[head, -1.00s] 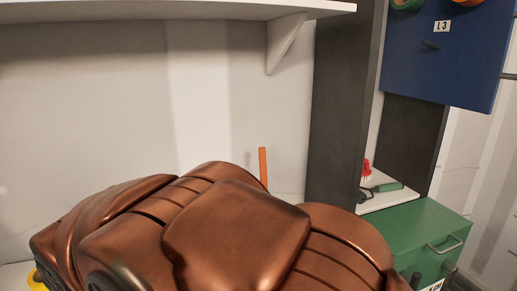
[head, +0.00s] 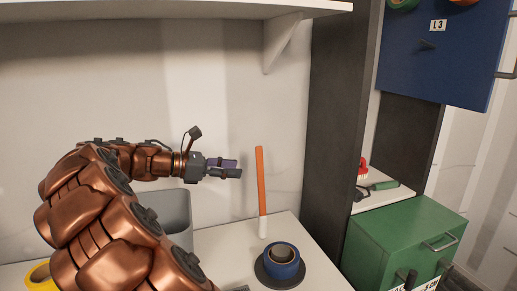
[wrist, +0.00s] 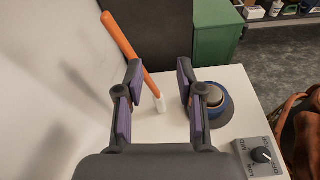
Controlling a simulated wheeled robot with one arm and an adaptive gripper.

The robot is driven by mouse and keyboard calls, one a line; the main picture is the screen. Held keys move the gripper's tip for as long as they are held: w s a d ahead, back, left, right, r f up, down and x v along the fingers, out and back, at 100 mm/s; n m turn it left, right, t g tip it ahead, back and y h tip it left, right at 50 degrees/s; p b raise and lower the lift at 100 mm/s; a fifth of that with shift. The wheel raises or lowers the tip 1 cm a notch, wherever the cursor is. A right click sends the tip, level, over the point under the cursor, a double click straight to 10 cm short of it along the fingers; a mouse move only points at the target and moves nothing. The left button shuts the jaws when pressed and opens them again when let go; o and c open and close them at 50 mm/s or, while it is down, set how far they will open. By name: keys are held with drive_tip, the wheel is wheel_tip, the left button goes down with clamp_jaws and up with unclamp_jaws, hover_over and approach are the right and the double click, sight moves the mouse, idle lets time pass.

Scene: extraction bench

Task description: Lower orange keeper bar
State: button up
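The orange keeper bar (head: 260,178) stands raised, nearly upright, from a white lower piece (head: 263,227) on the white bench. In the wrist view the bar (wrist: 130,52) leans up to the left, beyond the left finger. My gripper (head: 240,168) is level and points right toward the bar, just left of its upper half in the head view. In the wrist view my gripper (wrist: 160,72) is open, with nothing between its fingers. The left finger appears close to the bar; I cannot tell if they touch.
A blue ring (head: 282,258) on a dark round base sits on the bench (head: 222,243) right of the bar. A grey bin (head: 176,212) stands below my arm. A knob box (wrist: 257,157) shows in the wrist view. A dark upright panel (head: 340,120) stands right; a shelf (head: 180,8) overhangs.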

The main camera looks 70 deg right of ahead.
sight(259, 148)
drive_tip(key=w+d+r+n+g+h, duration=0.2)
drive_tip(key=d+n, duration=0.1)
drive_tip(key=d, duration=0.4)
drive_tip(key=shift+p+x, duration=0.75)
drive_tip(key=shift+x, duration=3.15)
drive_tip(key=shift+w+d+f, duration=0.15)
drive_tip(key=shift+w, duration=0.05)
drive_tip(key=shift+c, duration=0.3)
clamp_jaws()
drive_tip(key=shift+s, duration=0.1)
